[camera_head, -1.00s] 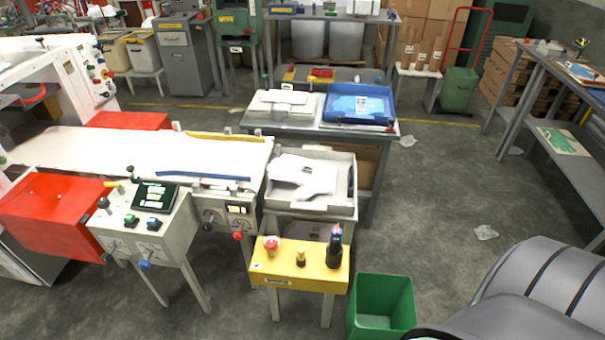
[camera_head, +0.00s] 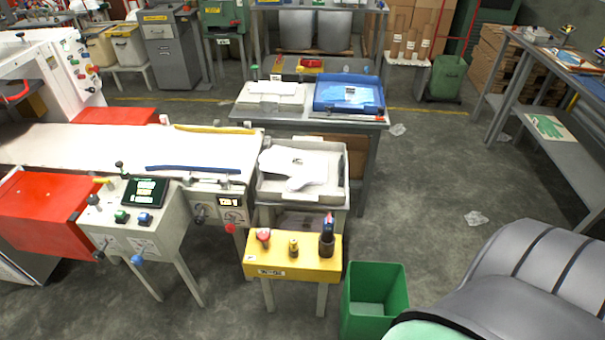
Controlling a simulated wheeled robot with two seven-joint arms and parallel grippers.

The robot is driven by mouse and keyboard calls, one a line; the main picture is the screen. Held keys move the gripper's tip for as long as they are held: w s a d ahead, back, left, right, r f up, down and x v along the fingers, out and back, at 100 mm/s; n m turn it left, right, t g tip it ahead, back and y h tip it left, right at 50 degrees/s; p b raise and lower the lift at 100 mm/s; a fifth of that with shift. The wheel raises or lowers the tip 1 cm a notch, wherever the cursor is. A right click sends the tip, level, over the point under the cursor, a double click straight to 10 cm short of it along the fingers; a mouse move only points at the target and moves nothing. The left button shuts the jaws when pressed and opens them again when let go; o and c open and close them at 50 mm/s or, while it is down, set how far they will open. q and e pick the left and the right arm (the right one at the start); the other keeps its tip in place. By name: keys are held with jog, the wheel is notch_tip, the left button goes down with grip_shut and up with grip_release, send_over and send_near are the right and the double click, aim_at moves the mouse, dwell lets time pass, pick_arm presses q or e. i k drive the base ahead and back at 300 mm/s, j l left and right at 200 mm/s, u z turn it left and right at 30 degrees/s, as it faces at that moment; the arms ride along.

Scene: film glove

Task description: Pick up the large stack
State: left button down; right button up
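A white pile of flat film pieces (camera_head: 300,165) lies in a grey tray (camera_head: 325,202) at the end of the machine's conveyor. Another flat white stack (camera_head: 272,92) lies on the left part of the grey table behind the tray. A blue tray (camera_head: 349,95) with a light blue packet sits to its right on that table. I cannot tell which of these is the large stack. Neither of my grippers shows in the head view.
A white conveyor machine (camera_head: 110,143) with a control box (camera_head: 135,225) fills the left. A yellow stand (camera_head: 292,257) and a green bin (camera_head: 375,300) stand in front of the tray. Floor is open in the centre right, with crumpled film scraps. A grey shelf table (camera_head: 550,85) stands at right.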

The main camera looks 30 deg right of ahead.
aim_at(304, 169)
jog(key=z, duration=1.35)
